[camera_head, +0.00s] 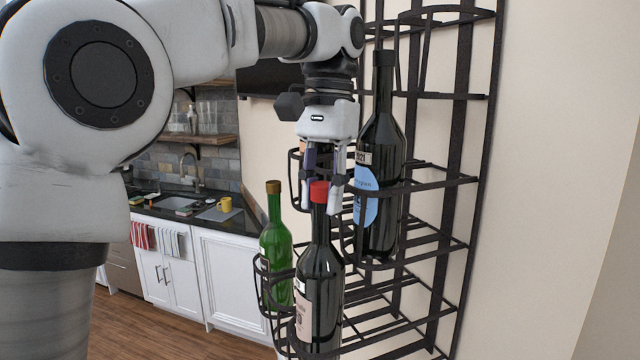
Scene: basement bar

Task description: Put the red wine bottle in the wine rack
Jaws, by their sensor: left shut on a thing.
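A dark bottle with a red cap (319,285) and a pale label stands upright at the lower middle. My left gripper (321,205) points down from above, its fingers shut on the bottle's neck just below the cap. The black wire wine rack (447,270) is fixed to the wall on the right. The bottle's lower part is at a low ring of the rack; its base is cut off by the frame, and I cannot tell whether it rests there. My right gripper is not in view.
A tall dark bottle with a blue label (380,150) stands in a higher rack ring close right of my gripper. A green bottle (276,245) sits in a ring just left of the red-capped one. A counter (235,222) with a yellow mug (226,204) is behind.

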